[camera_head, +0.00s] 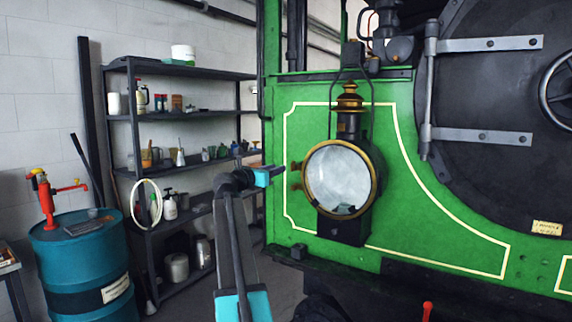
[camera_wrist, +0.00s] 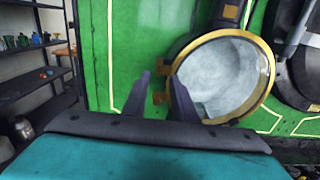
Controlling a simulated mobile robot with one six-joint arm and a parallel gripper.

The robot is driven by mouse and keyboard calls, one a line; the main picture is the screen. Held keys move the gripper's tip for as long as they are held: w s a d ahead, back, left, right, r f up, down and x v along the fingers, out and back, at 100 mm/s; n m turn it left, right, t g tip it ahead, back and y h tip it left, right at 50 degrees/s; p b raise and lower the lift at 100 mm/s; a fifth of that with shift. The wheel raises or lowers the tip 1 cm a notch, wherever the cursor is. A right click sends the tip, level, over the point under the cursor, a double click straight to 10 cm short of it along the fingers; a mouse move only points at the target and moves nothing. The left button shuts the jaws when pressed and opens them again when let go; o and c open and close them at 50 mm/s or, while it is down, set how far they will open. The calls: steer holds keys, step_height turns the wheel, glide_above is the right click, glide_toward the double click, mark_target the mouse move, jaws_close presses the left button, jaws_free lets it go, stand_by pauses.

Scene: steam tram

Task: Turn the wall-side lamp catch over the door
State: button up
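The lamp (camera_head: 352,130) is black with a brass top and hangs on the green front plate. Its round glass door (camera_head: 338,178) has a brass rim and looks closed; it also shows in the wrist view (camera_wrist: 222,78). Two small brass pieces, upper (camera_head: 296,166) and lower (camera_head: 296,186), stick out at the rim's wall-side edge. I cannot tell which is the catch. In the wrist view the upper piece (camera_wrist: 163,68) and lower piece (camera_wrist: 159,97) appear between my fingertips. My gripper (camera_wrist: 160,80) is open and empty, left of the lamp; contact is not visible.
Shelves (camera_head: 185,72) with bottles and tins stand against the wall at left. A teal drum (camera_head: 80,262) with a red pump stands at lower left. The dark round boiler door (camera_head: 495,120) with hinge straps is right of the lamp.

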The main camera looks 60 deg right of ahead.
mark_target(293, 163)
steer(key=d+p, duration=0.2)
steer(key=d, duration=0.5)
steer(key=shift+d+r, duration=0.1)
steer(key=shift+d, duration=0.85)
steer(key=shift+c, duration=0.4)
